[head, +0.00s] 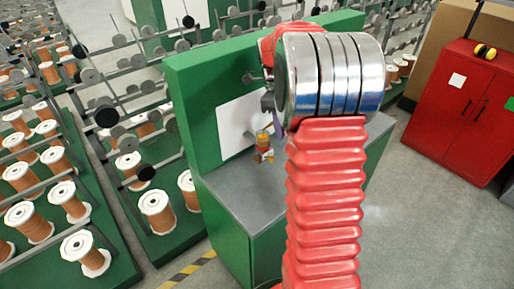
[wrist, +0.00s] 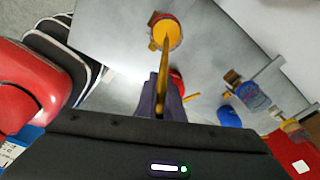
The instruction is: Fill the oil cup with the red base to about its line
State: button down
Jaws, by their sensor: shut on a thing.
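In the wrist view my gripper (wrist: 164,100) has its dark purple fingers closed around a narrow yellow bar. The bar runs up to a rounded amber-yellow vessel (wrist: 172,38) with a small brown block at its side, and I cannot tell if the two are one piece. A small orange, red and brown thing (head: 264,148) shows over the bench in the head view. A red object (wrist: 177,81) is partly hidden behind the fingers. A cup with a reddish part (wrist: 291,128) stands at the right. No fill line or oil level is readable.
A grey-topped green bench (head: 236,190) stands before a green panel. In the wrist view a blue cup (wrist: 252,97) sits by a grey bracket, with a blue object (wrist: 229,117) near it. A red cabinet (head: 460,110) stands at the right; copper spools (head: 156,212) fill the left.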

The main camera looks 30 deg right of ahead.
jog(key=t, duration=0.1)
jog(key=f+t+y, duration=0.1)
jog(key=shift+s+d+f+t+y, duration=0.15)
jog(key=shift+s+f+t+y, duration=0.05)
jog(key=shift+t+y, duration=0.1)
jog(key=shift+f, duration=0.1)
dwell(0.5)
jog(key=shift+f+t+y, duration=0.2)
jog(key=shift+t+y, duration=0.25)
jog(key=shift+t, duration=0.2)
jog(key=shift+f+t+y, duration=0.15)
jog(key=shift+t+y, duration=0.3)
jog(key=shift+t, duration=0.2)
jog(key=shift+s, duration=0.2)
